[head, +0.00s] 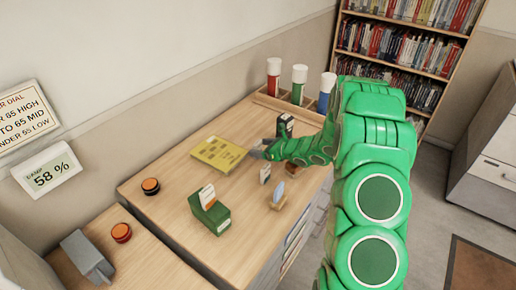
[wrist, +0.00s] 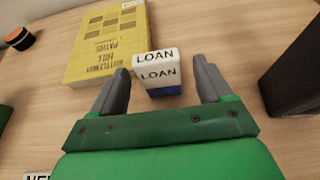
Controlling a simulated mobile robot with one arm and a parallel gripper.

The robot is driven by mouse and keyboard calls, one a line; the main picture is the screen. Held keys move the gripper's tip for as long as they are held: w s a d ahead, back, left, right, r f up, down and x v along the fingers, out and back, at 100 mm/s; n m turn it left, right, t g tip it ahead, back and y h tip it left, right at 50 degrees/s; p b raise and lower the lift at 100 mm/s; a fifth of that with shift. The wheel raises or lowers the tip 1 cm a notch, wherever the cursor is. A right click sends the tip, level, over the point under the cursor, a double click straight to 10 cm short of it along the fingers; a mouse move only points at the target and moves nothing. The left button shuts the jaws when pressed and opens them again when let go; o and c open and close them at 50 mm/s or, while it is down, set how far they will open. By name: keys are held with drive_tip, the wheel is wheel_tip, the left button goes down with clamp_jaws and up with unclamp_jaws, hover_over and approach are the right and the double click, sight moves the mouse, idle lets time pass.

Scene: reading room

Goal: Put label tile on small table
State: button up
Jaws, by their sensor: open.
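A small block (wrist: 157,72) with a white face reading LOAN and a blue lower part stands between the two fingers in the wrist view. It looks like a label tile. My gripper (wrist: 160,82) is open, one finger on each side of it; I cannot tell whether they touch it. In the head view my gripper (head: 258,150) is low over the desk, beside the yellow book (head: 219,153), and hides the block. Another white label (wrist: 38,176), partly cut off, shows at the wrist view's bottom left. I cannot tell which surface is the small table.
Red, green and blue tubes (head: 299,85) stand at the back. A lower surface (head: 150,262) adjoins at left.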

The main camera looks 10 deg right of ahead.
drive_tip(key=shift+s+d+r, duration=0.3)
drive_tip(key=shift+r, duration=3.3)
drive_tip(key=s+a+r+n+g+y, duration=0.1)
drive_tip(key=s+a+r+n+g, duration=0.2)
drive_tip(key=s+a+r+n, duration=0.5)
drive_tip(key=s+a+r+n+g+y, duration=0.1)
drive_tip(key=s+a+r+n+g, duration=0.25)
drive_tip(key=s+a, duration=0.4)
drive_tip(key=s+d+r+n+g+h, duration=0.1)
drive_tip(key=s+d+n+h, duration=0.2)
drive_tip(key=s, duration=0.8)
drive_tip(key=s+d+r+n+g+h, duration=0.2)
drive_tip(key=s+n, duration=0.4)
drive_tip(key=s, duration=0.5)
drive_tip(key=s+d+r+n+g+h, duration=0.1)
drive_tip(key=s+d+n+h, duration=0.3)
drive_tip(key=s, duration=0.7)
drive_tip(key=shift+s+d+r+n+g, duration=0.25)
drive_tip(key=shift+s+r+n+g, duration=0.1)
drive_tip(key=shift+g, duration=0.1)
drive_tip(key=s+d, duration=0.1)
drive_tip(key=d, duration=0.1)
drive_tip(key=s+d+n+h, duration=0.1)
drive_tip(key=s, duration=0.1)
drive_tip(key=s+d+h, duration=0.1)
drive_tip(key=d, duration=0.1)
drive_tip(key=shift+s+d+r+n, duration=0.35)
drive_tip(key=shift+n, duration=0.05)
drive_tip(key=shift+a, duration=0.1)
